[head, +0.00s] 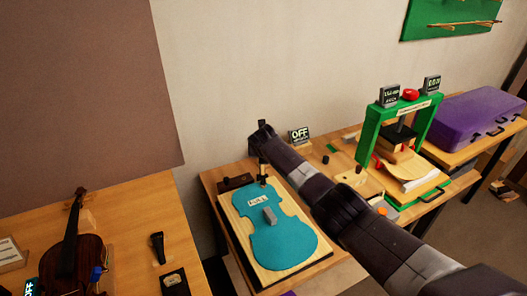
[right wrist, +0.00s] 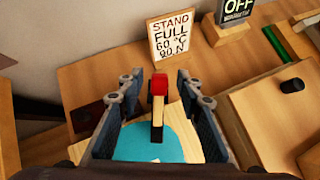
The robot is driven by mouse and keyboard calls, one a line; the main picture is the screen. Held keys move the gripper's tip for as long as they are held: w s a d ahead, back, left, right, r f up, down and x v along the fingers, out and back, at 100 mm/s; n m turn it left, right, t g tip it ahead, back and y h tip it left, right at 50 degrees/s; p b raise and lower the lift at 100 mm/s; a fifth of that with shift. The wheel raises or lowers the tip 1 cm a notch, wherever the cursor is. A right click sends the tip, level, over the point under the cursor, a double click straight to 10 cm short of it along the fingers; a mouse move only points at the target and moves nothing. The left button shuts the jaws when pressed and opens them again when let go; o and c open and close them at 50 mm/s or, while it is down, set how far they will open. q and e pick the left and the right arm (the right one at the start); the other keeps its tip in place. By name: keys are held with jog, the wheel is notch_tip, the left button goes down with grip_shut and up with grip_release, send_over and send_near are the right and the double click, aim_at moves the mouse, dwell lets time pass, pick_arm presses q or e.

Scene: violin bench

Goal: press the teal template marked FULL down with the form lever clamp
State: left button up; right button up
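The teal violin-shaped template (head: 285,245) lies flat on a pale wooden board (head: 241,225), with a white label, seemingly FULL, and a grey block on top. It also shows in the right wrist view (right wrist: 135,145). The form lever clamp, with a red-tipped lever (right wrist: 158,85), stands upright at the template's far end. My right gripper (right wrist: 155,95) is open, its fingers on either side of the lever with gaps visible. In the head view my right arm reaches across from the lower right and partly hides the clamp. My left gripper is out of view.
A sign (right wrist: 170,40) reading STAND FULL 60 °C 20 N stands behind the clamp. A display (head: 300,135) reads OFF. A green-framed press (head: 370,135) and purple case (head: 475,118) stand right. A violin (head: 70,250) is on the left bench; a gap separates the benches.

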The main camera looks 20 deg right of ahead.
jog(key=shift+s+a+r, duration=0.1)
jog(key=shift+s+r, duration=0.2)
jog(key=shift+s, duration=0.15)
jog(key=v, duration=0.9)
dwell(0.3)
